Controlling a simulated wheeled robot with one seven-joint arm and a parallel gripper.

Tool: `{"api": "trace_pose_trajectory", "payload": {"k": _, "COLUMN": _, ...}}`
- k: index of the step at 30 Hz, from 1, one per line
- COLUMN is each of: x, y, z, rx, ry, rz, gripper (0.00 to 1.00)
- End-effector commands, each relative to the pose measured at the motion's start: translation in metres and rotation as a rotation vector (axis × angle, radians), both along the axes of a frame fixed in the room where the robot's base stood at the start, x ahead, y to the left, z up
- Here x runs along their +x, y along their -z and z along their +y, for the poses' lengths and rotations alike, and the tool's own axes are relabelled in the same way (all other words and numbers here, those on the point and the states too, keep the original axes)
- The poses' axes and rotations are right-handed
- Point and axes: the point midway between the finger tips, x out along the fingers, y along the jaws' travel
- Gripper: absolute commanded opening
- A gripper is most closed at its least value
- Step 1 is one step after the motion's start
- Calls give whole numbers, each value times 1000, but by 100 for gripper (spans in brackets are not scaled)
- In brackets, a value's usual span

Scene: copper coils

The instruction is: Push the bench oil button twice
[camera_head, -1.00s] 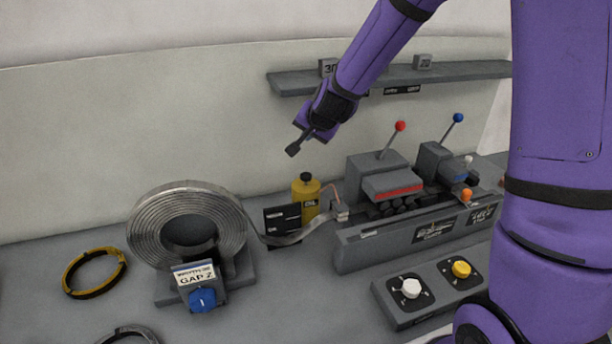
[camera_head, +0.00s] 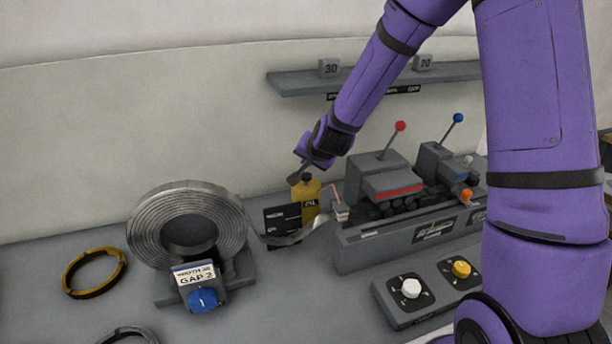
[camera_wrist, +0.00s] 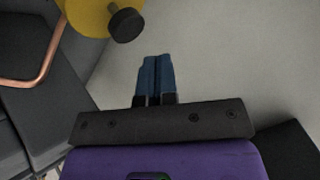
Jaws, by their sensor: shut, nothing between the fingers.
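The yellow oil bottle (camera_head: 306,199) stands on the bench behind the metal coil, marked OIL, with a dark button on top (camera_head: 305,178). My gripper (camera_head: 293,179) is shut and empty, its tip beside the bottle's top on the left; I cannot tell from the head view whether it touches. In the wrist view the shut blue fingers (camera_wrist: 156,75) point up the picture. There the dark button (camera_wrist: 126,25) and the yellow bottle (camera_wrist: 88,14) lie up and to the left, with a visible gap to the fingertips.
A copper tube (camera_wrist: 42,62) runs beside the bottle in the wrist view. The coil (camera_head: 160,225) stands left of the bottle, and the grey machine (camera_head: 385,182) with red and blue levers stands right. A shelf (camera_head: 290,84) hangs behind. A box with white and yellow knobs (camera_head: 400,312) lies in front.

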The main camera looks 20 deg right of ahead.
Motion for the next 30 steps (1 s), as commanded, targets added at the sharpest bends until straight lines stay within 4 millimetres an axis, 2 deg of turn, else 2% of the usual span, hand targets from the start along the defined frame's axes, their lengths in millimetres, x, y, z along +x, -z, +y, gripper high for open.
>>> {"api": "trace_pose_trajectory", "payload": {"k": 7, "x": 0, "y": 11, "z": 0, "rx": 1, "ry": 1, "rz": 0, "gripper": 0}}
{"api": "trace_pose_trajectory", "payload": {"k": 30, "x": 0, "y": 11, "z": 0, "rx": 1, "ry": 1, "rz": 0, "gripper": 0}}
